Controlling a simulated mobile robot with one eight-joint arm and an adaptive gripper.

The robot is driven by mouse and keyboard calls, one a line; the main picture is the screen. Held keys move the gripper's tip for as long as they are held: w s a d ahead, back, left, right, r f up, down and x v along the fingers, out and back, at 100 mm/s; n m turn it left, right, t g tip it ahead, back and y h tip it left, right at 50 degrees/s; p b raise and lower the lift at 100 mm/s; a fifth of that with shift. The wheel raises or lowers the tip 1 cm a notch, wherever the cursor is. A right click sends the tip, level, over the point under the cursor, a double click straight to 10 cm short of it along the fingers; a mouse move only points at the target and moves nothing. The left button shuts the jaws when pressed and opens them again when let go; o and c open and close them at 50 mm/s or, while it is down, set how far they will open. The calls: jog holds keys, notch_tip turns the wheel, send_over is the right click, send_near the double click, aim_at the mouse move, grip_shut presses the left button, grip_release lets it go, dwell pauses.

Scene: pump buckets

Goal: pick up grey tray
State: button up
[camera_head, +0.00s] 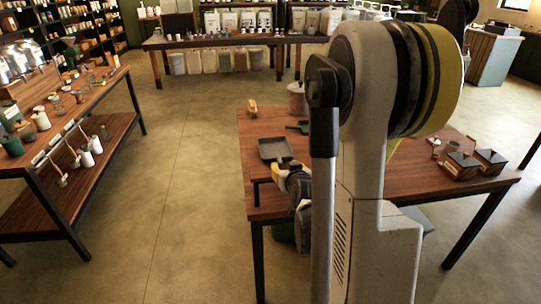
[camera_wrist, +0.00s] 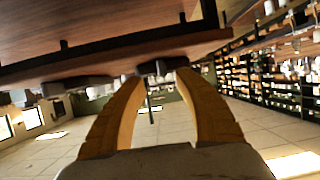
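The grey tray (camera_head: 274,149) is a shallow, dark square pan near the left side of the brown wooden table (camera_head: 262,205) in the head view. My gripper (camera_head: 279,172), with yellowish fingers, is just on the near side of the tray, close to the table's left edge. I cannot tell from the head view whether it touches the tray. In the wrist view my gripper (camera_wrist: 161,75) has its two fingers apart. A small dark shape shows between and beyond the fingertips; I cannot tell what it is. My own arm hides the middle of the table.
A green scoop (camera_head: 300,127), a wooden item (camera_head: 252,106) and a pale pot (camera_head: 297,98) sit beyond the tray. Dark-topped boxes (camera_head: 462,165) stand at the table's right. A long bench (camera_head: 88,98) stands left, with open floor (camera_head: 185,190) between.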

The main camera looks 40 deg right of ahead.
aim_at(281, 163)
jog(key=b+x, duration=0.2)
jog(key=x, duration=0.4)
jog(key=shift+w, duration=0.4)
jog(key=shift+c, duration=0.4)
grip_shut()
